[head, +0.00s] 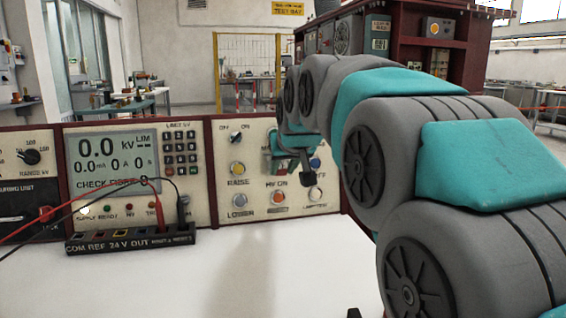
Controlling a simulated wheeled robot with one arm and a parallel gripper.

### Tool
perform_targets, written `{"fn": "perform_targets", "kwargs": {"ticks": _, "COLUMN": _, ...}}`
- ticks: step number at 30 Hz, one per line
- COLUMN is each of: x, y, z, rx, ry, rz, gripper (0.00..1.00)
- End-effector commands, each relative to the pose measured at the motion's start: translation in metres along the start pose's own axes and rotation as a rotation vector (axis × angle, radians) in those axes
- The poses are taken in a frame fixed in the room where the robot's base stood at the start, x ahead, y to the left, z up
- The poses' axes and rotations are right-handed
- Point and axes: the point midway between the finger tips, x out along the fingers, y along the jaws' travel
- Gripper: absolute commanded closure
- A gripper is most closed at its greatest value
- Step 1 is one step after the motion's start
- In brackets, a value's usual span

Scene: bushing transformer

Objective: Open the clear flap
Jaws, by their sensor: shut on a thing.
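My gripper (301,172) is at the right part of the cream control panel (258,145), in front of its upper right controls. Its dark finger hangs down in front of the panel, between a blue button (316,163) and the HV ON button (278,198). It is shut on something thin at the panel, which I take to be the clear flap. The flap's outline cannot be made out from here. My gripper and wrist hide part of the panel, so the flap's angle does not show.
A display unit (114,163) stands left of the panel. A black terminal block (130,240) with red and black leads sits before it. The white bench top (230,275) is clear in front. My arm covers the right side. A dark red cabinet (460,45) stands behind.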

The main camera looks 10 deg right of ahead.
Motion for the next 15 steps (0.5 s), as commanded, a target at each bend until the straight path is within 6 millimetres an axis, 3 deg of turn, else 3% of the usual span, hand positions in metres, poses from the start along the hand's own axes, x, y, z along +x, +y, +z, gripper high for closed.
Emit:
{"fn": "perform_targets", "kwargs": {"ticks": 2, "x": -0.006, "y": 0.000, "z": -0.010, "rx": 0.000, "ry": -0.043, "rz": 0.000, "gripper": 1.00}}
{"fn": "perform_targets", "kwargs": {"ticks": 15, "x": -0.012, "y": 0.000, "z": -0.019, "rx": -0.001, "ry": -0.264, "rz": 0.000, "gripper": 1.00}}
